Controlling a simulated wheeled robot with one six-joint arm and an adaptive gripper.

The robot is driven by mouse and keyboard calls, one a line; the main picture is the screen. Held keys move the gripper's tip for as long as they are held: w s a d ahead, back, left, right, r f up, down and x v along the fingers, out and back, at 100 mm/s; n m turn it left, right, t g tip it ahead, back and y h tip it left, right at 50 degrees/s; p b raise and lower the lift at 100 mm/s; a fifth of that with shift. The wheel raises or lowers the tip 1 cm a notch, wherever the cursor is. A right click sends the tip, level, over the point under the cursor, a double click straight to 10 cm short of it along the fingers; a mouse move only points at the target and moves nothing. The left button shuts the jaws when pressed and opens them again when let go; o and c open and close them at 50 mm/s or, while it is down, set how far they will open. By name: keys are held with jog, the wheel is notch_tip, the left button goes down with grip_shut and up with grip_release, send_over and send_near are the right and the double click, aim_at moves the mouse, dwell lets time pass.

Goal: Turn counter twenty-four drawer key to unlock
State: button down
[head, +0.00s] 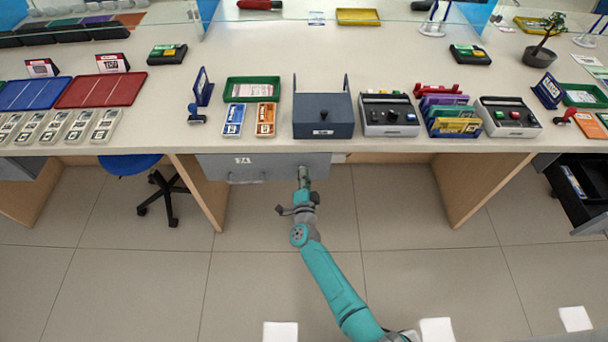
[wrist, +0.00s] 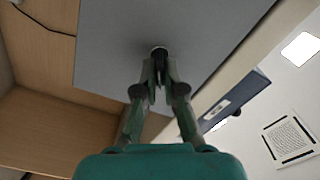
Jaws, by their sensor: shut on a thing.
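The drawer (head: 275,163) marked 24 is a grey front under the counter, with a bar handle (head: 245,181) on its left part. It looks closed. My gripper (head: 303,172) is at the right part of this drawer front. In the wrist view my gripper (wrist: 159,76) is shut on the drawer key at a round lock (wrist: 158,51) on the grey drawer front (wrist: 120,45). The fingers hide most of the key, so its turn angle cannot be told.
A wooden side panel (head: 203,190) stands left of the drawer and another panel (head: 480,185) stands to the right. A blue stool (head: 130,164) is at the left. An open dark drawer (head: 580,190) is at the far right. The counter top (head: 300,55) above holds trays and devices.

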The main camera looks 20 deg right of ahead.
jog(key=m, duration=0.5)
jog(key=shift+d+f+m, duration=0.1)
jog(key=shift+f+m, duration=0.15)
jog(key=shift+m, duration=0.05)
dwell(0.4)
jog(key=c, duration=1.3)
grip_release()
jog(key=shift+s, duration=0.1)
jog(key=v, duration=1.2)
